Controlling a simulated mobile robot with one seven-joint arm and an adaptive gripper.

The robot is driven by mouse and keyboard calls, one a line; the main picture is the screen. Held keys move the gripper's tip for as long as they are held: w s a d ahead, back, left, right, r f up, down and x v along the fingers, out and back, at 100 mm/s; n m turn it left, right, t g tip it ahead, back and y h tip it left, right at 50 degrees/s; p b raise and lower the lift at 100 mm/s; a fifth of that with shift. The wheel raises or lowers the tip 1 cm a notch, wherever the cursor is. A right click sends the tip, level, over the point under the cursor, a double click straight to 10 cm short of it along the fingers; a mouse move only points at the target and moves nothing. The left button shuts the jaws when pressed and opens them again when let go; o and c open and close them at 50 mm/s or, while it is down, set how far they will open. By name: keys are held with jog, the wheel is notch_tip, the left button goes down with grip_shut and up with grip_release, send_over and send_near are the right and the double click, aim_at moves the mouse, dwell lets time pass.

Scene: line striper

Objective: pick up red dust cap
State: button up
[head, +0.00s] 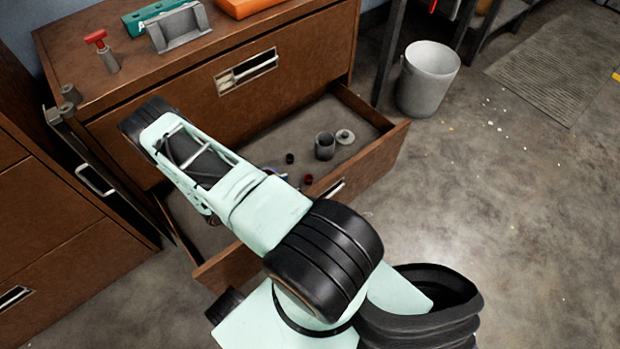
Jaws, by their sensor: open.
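A small dark red cap (308,179), which looks like the red dust cap, lies on the floor of the open drawer (390,140), near its front wall. It is small in the picture and close to the right side of my arm. My gripper is not visible; my own arm reaches over the drawer toward the cabinet and hides the drawer's left and middle part. I cannot tell how far my gripper is from the cap.
In the drawer, a small black cap (290,158), a grey cup (325,146) and a pale round lid (345,137) are near the red cap. A red-handled valve (102,50) and a grey bracket (180,30) stand on the cabinet top. A bucket (427,80) stands right.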

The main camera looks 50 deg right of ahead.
aim_at(312, 177)
jog(key=b+x, duration=0.3)
jog(key=x, duration=0.7)
jog(key=shift+f, duration=0.1)
jog(key=shift+d+f, duration=0.1)
jog(key=shift+d, duration=0.3)
jog(key=shift+c, duration=0.7)
jog(key=c, duration=0.7)
